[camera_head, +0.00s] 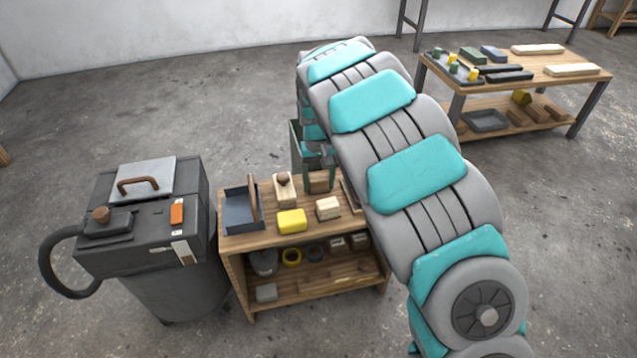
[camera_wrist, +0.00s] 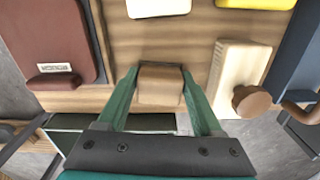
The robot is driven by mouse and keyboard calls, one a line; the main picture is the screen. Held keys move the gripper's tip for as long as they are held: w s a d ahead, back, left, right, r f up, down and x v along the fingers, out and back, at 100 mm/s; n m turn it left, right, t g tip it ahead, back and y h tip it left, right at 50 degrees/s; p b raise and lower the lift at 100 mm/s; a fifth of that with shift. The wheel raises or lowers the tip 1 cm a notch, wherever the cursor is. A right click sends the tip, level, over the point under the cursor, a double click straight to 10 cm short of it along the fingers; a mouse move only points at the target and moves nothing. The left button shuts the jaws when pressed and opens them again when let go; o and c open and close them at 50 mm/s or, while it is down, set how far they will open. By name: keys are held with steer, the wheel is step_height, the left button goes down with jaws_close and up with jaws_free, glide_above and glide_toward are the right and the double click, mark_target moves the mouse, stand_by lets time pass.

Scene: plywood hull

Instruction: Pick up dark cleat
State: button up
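A small brown wooden block (camera_head: 319,182), darker than the cream blocks near it and probably the dark cleat, is at the back of the small wooden bench. It also shows in the wrist view (camera_wrist: 160,85), upright on the bench top. My gripper (camera_wrist: 160,72) reaches down over the bench's back edge, one green finger on each side of the block. The fingertips lie very close to its sides; I cannot tell whether they press on it. In the head view my gripper (camera_head: 319,172) is partly hidden by my arm.
Near the block on the bench (camera_head: 262,240) are a cream block (camera_head: 328,208), a yellow block (camera_head: 291,221), a cream piece with a round knob (camera_head: 284,190) and a blue-grey tray (camera_head: 240,213). A maroon case (camera_wrist: 50,42) lies left in the wrist view. A grey vacuum (camera_head: 170,275) stands left.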

steer(key=c, duration=0.9)
